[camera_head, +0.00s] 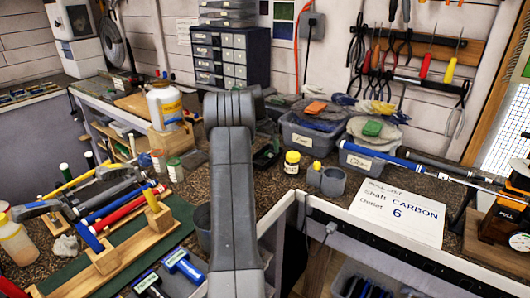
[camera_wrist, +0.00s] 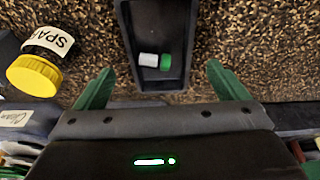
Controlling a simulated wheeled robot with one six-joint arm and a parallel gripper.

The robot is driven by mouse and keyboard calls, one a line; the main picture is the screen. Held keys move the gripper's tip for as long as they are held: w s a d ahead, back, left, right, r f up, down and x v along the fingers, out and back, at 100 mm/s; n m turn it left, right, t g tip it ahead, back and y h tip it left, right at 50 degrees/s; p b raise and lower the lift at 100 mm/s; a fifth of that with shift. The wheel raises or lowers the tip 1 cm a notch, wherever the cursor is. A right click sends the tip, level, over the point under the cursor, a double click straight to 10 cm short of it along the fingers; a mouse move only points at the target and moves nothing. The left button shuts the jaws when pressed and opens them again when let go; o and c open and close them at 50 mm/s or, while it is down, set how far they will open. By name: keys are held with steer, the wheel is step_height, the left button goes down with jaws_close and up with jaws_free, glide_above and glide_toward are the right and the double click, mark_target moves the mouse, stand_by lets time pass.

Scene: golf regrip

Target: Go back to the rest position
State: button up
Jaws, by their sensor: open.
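My gripper (camera_wrist: 160,67) shows in the wrist view with two green fingers spread wide apart and nothing between them. It faces down over the speckled bench top, near a dark tray (camera_wrist: 122,45). In the tray lie a small white piece (camera_wrist: 148,59) and a small green piece (camera_wrist: 166,62). In the head view my grey arm stands upright in the middle and hides the gripper.
A yellow-capped jar (camera_wrist: 35,72) is left of the gripper; it also shows in the head view (camera_head: 292,162). Clubs and a wooden stand (camera_head: 120,250) are left.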

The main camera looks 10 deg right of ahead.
mark_target(267, 158)
steer(key=v, duration=0.9)
steer(key=shift+b, duration=0.3)
steer(key=p+x, duration=0.1)
steer(key=x, duration=1.2)
steer(key=shift+f+p, duration=0.35)
steer(key=shift+p, duration=0.05)
steer(key=shift+r, duration=0.25)
